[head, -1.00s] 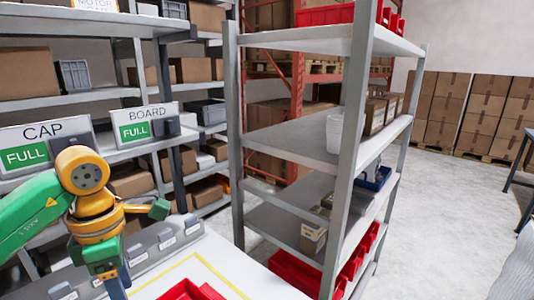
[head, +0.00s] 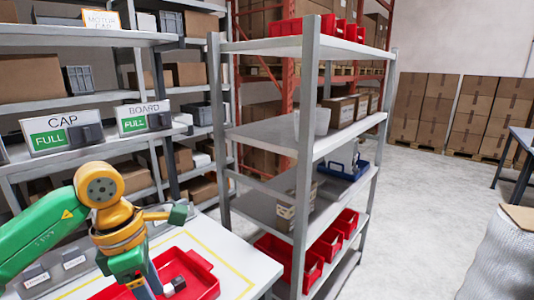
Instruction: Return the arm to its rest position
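My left arm (head: 45,232), green with orange joints, comes in from the left. Its gripper (head: 150,286) points down over the red tray (head: 200,268) on the white table. The fingertips are near the bottom edge, and I cannot tell whether they are open or shut. A small dark and light piece (head: 178,284) lies in the tray beside the fingers; I cannot tell whether they touch it. My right gripper is not in view.
CAP (head: 62,135) and BOARD (head: 145,117) signs, both reading FULL, stand on the shelf behind the arm. A grey rack (head: 303,150) with red bins (head: 325,245) stands right of the table (head: 240,262). Open floor (head: 415,215) lies further right.

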